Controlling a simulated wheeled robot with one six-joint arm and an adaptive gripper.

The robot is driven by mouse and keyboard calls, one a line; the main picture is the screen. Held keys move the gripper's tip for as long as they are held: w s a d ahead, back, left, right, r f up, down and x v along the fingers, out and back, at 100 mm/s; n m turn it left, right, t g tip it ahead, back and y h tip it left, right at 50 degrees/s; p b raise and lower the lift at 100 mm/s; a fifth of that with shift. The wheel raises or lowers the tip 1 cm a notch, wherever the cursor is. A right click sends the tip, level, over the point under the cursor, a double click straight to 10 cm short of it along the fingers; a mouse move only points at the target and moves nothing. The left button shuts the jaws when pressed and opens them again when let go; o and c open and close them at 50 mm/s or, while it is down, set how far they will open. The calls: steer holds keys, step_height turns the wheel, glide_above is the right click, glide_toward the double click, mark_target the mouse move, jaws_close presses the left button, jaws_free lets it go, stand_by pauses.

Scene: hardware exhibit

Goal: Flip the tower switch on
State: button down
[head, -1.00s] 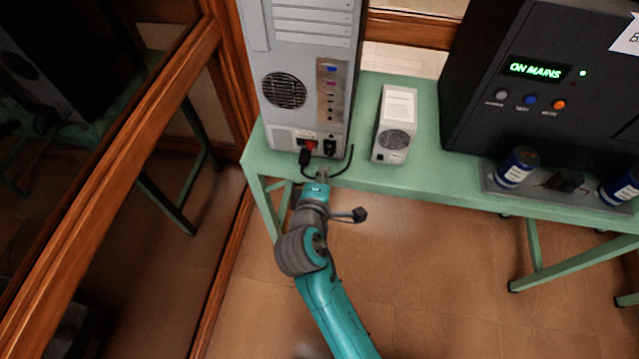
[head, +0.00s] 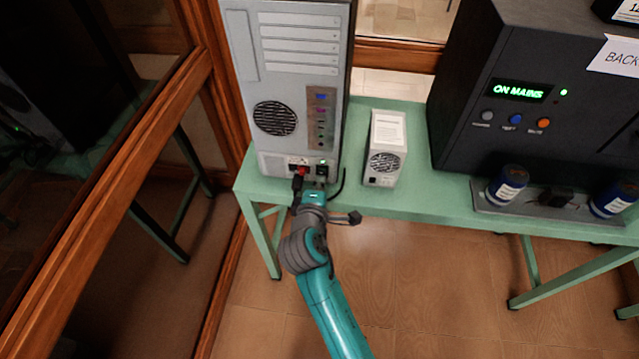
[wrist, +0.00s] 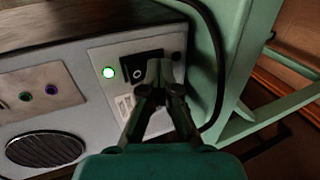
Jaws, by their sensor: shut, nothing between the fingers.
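The grey tower (head: 290,95) stands on the green bench with its back panel facing me. Its black rocker switch (wrist: 138,68), marked with a circle, is low on the panel beside a lit green light (wrist: 109,72). My gripper (wrist: 161,68) is shut and empty, its fingertips at the switch and covering part of it; I cannot tell whether they touch. In the head view my gripper (head: 317,186) is at the lower edge of the tower, near the red socket and black plug (head: 298,178).
A small grey box (head: 386,150) with a fan stands right of the tower. A large black unit (head: 530,90) reading ON MAINS is farther right, with blue cans (head: 507,185) before it. A wooden frame borders the left.

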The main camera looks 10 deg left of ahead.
steer(key=shift+r, duration=0.15)
steer(key=shift+r, duration=0.7)
